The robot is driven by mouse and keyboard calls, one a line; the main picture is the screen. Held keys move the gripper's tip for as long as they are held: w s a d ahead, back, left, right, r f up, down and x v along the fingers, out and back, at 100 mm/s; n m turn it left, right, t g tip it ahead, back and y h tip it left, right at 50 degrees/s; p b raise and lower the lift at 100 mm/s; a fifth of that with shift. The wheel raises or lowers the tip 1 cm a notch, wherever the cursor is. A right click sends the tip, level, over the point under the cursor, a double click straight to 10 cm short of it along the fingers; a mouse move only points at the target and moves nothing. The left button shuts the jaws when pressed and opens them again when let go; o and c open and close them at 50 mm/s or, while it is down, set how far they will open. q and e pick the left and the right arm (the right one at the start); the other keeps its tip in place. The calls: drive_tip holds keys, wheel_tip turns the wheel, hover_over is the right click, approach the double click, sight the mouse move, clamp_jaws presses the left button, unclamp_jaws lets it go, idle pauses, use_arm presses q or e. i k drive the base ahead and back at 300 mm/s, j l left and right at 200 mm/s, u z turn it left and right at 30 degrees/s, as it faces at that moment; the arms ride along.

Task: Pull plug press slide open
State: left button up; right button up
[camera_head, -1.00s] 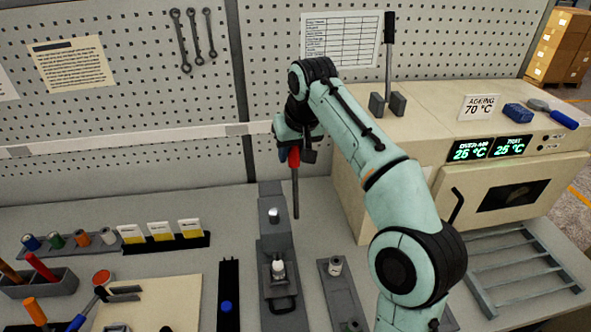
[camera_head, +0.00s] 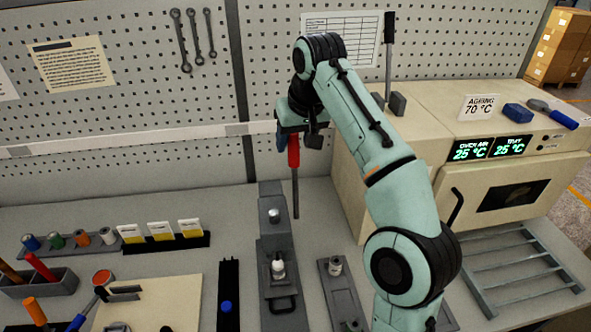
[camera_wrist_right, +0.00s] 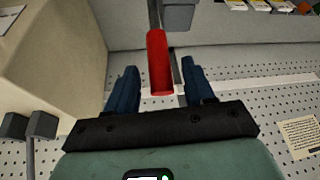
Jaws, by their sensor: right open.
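The press is a grey upright fixture (camera_head: 273,215) in the middle of the bench, with a long lever ending in a red handle (camera_head: 293,150) rising beside it. A small pale piece (camera_head: 278,268) sits on its lower part, above a dark pull loop (camera_head: 284,304). My right gripper (camera_head: 297,143) is at the red handle, above the bench. In the right wrist view the red handle (camera_wrist_right: 159,62) stands between the two blue fingers, with gaps on both sides, so the gripper is open and not clamped on it. My left gripper is out of view.
A beige oven (camera_head: 425,130) stands right of the press, with a wire rack (camera_head: 520,265) in front. A pegboard (camera_head: 270,60) closes off the back. A narrow black rail (camera_head: 229,290) and a grey block (camera_head: 340,295) flank the press.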

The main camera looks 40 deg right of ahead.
sight(287, 288)
drive_tip(key=k, duration=1.5)
